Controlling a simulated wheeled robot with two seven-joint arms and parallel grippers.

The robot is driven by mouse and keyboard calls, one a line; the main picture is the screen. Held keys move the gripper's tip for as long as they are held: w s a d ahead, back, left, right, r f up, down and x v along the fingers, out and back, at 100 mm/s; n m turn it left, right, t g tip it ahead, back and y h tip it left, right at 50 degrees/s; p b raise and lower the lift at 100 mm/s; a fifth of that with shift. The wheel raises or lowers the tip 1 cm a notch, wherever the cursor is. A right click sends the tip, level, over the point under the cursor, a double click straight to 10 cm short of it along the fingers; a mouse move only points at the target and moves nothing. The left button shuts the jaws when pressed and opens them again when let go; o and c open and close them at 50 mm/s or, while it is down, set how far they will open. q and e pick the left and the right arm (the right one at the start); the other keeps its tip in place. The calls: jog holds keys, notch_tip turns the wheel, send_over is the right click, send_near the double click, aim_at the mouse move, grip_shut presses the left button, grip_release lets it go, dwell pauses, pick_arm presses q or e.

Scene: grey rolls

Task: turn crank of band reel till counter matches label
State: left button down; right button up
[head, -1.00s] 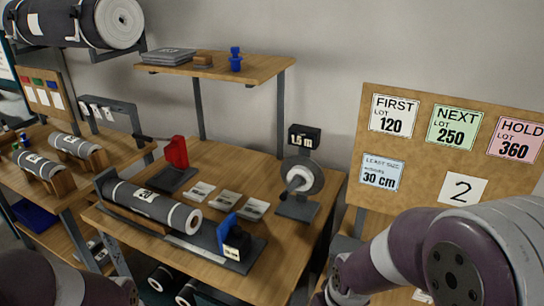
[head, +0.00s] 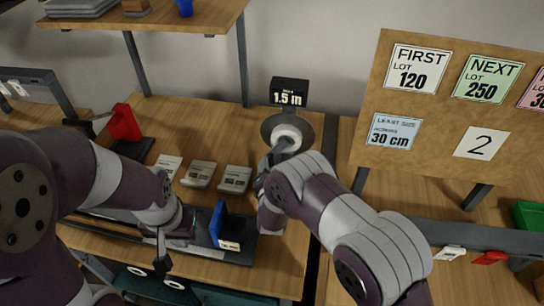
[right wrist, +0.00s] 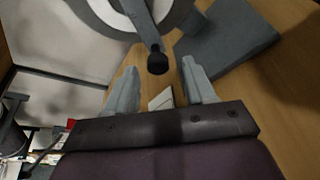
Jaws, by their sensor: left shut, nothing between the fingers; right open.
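The band reel (head: 270,128) stands at the back of the bench, a grey disc with a pale hub. The black counter box (head: 289,98) above it reads 1.5 m. In the right wrist view, the crank arm (right wrist: 144,25) ends in a dark knob (right wrist: 157,63). My right gripper (right wrist: 160,82) is open, its fingers on either side just below the knob, not closed on it. In the head view my right arm partly hides the reel. My left gripper (head: 162,262) is shut and empty, low over the bench's front edge.
A red stand (head: 124,122) is at back left. A board (head: 440,110) with lot labels and "30 cm" rises at right.

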aim_at(270, 164)
jog(key=x, duration=0.6)
jog(key=shift+a, duration=0.15)
grip_shut()
